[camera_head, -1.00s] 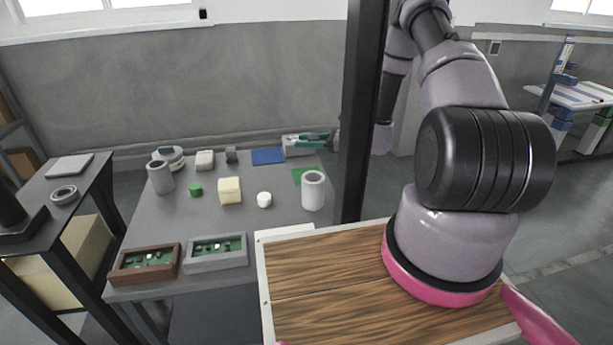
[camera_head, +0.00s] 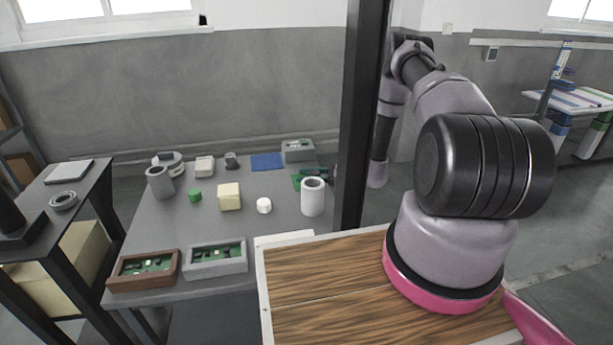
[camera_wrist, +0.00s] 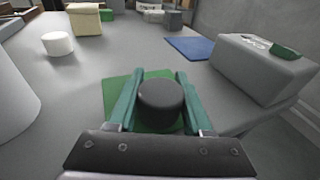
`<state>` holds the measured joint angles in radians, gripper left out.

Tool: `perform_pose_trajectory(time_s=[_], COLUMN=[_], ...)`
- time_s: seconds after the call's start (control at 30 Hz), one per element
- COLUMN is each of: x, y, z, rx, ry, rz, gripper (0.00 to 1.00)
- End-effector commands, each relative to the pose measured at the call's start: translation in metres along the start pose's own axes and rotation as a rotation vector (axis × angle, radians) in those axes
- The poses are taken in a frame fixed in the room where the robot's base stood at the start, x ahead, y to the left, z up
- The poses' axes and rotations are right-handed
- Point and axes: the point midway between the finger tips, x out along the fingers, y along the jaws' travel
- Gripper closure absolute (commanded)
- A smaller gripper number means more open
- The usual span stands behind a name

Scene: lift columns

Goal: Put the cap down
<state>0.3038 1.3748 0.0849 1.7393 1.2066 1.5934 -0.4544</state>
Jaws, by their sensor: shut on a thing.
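The cap (camera_wrist: 160,101) is a dark, short round piece in the wrist view. My gripper (camera_wrist: 160,98) has its two green fingers closed on the cap's sides. The cap is over a green mat (camera_wrist: 117,96); I cannot tell whether it touches the mat. In the head view the green mat (camera_head: 296,181) lies near the right edge of the grey table. My gripper (camera_head: 313,173) shows there only partly, behind the white cylinder and beside the dark post, and the cap cannot be made out.
A white hollow cylinder (camera_head: 313,199) stands close in front of my gripper. A grey box (camera_head: 298,151) is just behind. A blue mat (camera_head: 266,161), a small white piece (camera_head: 264,206) and a cream block (camera_head: 229,198) lie left. A dark post (camera_head: 362,110) rises right of the table.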

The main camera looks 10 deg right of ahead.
Motion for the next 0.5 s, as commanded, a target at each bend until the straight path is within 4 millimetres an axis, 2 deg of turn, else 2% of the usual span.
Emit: perform_pose_trajectory(time_s=[0.23,0.27,0.3,0.33,0.5], x=[0.0002,0.0003,0.0002,0.0002,0.0002], y=[-0.0001,-0.0002,-0.0002,-0.0002,-0.0002], z=[-0.0027,-0.0030,-0.0026,-0.0025,-0.0024], rx=[0.001,0.001,0.000,0.000,0.001], ry=[0.000,0.000,0.000,0.000,0.000], rz=[-0.001,-0.001,-0.001,-0.001,-0.001], gripper=[1.00,0.46,0.31,0.20,0.20])
